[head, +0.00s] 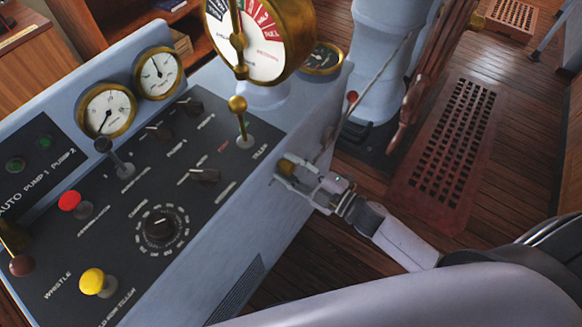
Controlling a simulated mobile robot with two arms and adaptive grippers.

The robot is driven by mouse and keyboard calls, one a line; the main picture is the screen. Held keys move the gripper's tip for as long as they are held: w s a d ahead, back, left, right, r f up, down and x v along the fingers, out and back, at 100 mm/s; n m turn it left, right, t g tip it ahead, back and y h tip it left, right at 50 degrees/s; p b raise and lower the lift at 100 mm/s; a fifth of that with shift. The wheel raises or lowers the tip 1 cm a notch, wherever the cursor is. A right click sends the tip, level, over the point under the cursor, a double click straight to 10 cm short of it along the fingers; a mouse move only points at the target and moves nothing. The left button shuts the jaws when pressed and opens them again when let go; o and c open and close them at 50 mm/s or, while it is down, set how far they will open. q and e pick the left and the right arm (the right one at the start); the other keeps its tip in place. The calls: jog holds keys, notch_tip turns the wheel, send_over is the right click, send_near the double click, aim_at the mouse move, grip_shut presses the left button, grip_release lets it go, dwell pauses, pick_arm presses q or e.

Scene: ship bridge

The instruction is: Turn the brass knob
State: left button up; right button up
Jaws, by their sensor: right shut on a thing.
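A small brass knob (286,166) shows at the right side face of the blue-grey console. My right gripper (291,173) is at this side face, with its fingers closed around the knob. The fingers cover part of the knob, and its mount on the panel is hidden. The angle to which the knob is turned cannot be read. My right arm comes in from the lower right. My left gripper is not in view.
The console top (130,205) carries a lever with a brass ball (237,104), a red button (69,201), a yellow button (92,281), a black dial (159,226) and brass gauges. A large brass-rimmed telegraph (265,40) stands behind. A reddish floor grate (450,150) lies at right.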

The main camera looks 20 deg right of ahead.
dwell(0.3)
jog(key=o, duration=1.2)
jog(key=v, duration=1.2)
